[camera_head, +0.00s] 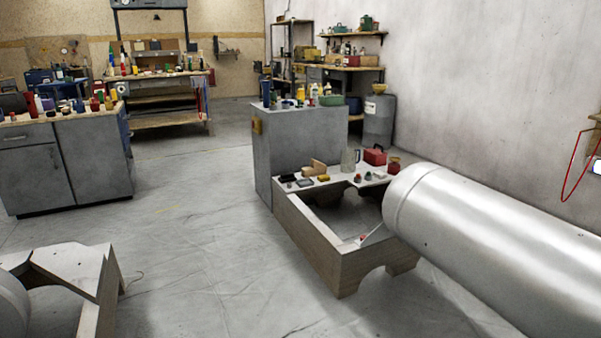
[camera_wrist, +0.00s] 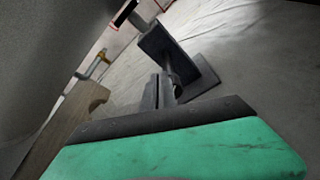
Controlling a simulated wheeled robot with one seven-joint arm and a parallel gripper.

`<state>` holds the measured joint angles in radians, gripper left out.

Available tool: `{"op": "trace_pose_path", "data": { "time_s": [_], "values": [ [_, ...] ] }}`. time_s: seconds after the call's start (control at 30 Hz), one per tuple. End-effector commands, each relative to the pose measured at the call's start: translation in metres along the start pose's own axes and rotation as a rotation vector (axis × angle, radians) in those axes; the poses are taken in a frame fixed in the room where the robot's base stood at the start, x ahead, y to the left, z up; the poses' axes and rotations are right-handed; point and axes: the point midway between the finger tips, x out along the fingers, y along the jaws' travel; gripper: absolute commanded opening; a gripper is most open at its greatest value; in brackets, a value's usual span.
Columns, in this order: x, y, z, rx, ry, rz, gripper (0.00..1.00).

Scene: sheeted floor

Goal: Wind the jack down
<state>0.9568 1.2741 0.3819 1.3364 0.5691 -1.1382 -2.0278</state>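A dark, jack-like form (camera_wrist: 168,80) shows in the middle of the wrist view. It has two square plates with a short post between them and looks tilted; I cannot tell for certain that it is the jack. A wide green block (camera_wrist: 175,150) with a dark edge fills the bottom of that view, close to the camera. I cannot tell whether it is part of my gripper, and no clear pair of fingertips shows. In the head view, a thin red-tipped rod (camera_head: 364,238) shows inside the wooden cradle (camera_head: 318,245). My gripper does not show there.
A large pale metal cylinder (camera_head: 500,245) lies at the right, its end by the cradle. Another wooden frame (camera_head: 75,268) stands at lower left. A grey cabinet (camera_head: 300,150) and cluttered benches stand behind. The floor between the frames is clear.

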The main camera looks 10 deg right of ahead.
Motion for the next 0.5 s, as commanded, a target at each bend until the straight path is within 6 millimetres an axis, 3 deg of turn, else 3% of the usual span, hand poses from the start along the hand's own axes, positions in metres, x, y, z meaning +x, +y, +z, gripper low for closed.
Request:
{"op": "trace_pose_path", "data": {
  "time_s": [0.37, 0.5],
  "values": [
    [-0.002, 0.003, 0.007, 0.001, 0.000, 0.001, 0.00],
    [-0.013, 0.003, 0.003, -0.001, 0.003, -0.002, 0.00]
  ]
}}
